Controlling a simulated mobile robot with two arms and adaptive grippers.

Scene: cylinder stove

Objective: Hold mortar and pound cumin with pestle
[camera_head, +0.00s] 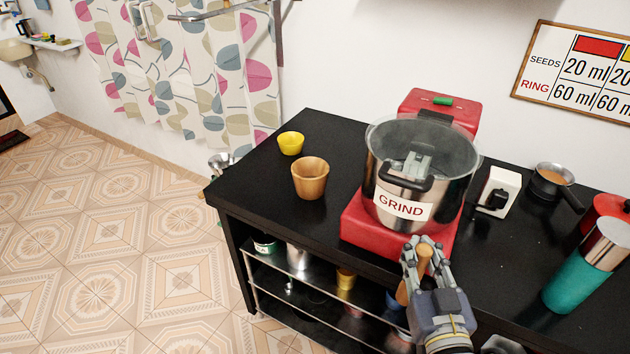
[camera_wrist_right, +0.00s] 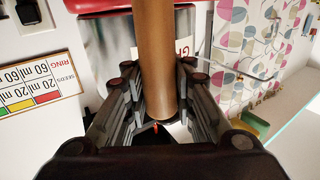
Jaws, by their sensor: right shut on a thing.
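The wooden mortar (camera_head: 310,180) stands upright on the black counter, left of the grinder. My right gripper (camera_head: 424,262) is in front of the grinder's red base and is shut on the wooden pestle (camera_head: 426,258). The pestle also shows in the right wrist view (camera_wrist_right: 157,60), between the fingers of the right gripper (camera_wrist_right: 158,110). The pestle is apart from the mortar, to its right and nearer to me. No cumin can be made out; the mortar's bottom is hidden. My left gripper is not in view.
The grinder (camera_head: 403,205) with its steel pot stands right of the mortar. A yellow bowl (camera_head: 291,143) is behind the mortar. A white box (camera_head: 498,193), a small pan (camera_head: 550,180) and a teal bottle (camera_head: 588,270) stand further right. The counter's left front is clear.

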